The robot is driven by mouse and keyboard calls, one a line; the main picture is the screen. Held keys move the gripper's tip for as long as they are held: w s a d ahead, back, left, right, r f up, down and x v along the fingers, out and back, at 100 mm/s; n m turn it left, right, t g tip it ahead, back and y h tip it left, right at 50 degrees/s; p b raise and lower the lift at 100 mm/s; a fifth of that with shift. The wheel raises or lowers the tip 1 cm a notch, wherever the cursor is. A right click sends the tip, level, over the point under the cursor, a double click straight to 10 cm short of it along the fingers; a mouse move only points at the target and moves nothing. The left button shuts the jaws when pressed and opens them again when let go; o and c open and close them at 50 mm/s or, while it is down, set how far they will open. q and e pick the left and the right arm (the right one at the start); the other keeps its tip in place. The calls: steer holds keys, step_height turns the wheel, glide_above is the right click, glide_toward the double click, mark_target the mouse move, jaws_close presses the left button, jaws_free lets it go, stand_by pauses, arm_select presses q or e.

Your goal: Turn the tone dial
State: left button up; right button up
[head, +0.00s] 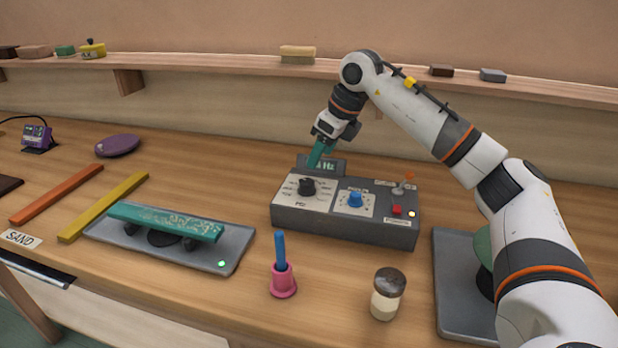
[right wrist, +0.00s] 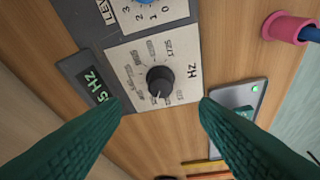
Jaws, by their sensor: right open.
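The tone dial is a black knob (head: 307,186) on a white plate marked Hz, at the left of the grey control box (head: 345,230). In the right wrist view the black knob (right wrist: 160,81) sits near the middle, with a pointer line on it. My right gripper (head: 316,160) is above the box's left part, pointing down. In the right wrist view its two green fingers (right wrist: 162,108) are spread wide and empty, apart from the knob. A small display (right wrist: 92,82) reading in Hz is beside the plate; my gripper partly covers it in the head view. My left gripper is not in view.
A blue level knob (head: 355,199), a red button (head: 397,210) and a small toggle share the box. A teal bar on a grey plate (head: 238,237) lies left.

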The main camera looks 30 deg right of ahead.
mark_target(307, 181)
steer(key=x, duration=0.8)
steer(key=shift+w+a+f, duration=0.15)
steer(key=shift+f, duration=0.2)
steer(key=c, duration=1)
steer(key=shift+o, duration=0.2)
steer(key=shift+a+r+m+t+h, duration=0.15)
steer(key=shift+m+h, duration=0.35)
steer(key=shift+m, duration=0.9)
steer(key=shift+f+m+t+h, duration=0.15)
steer(key=shift+m+h, duration=0.35)
steer(key=shift+m, duration=0.9)
steer(key=shift+r, duration=0.1)
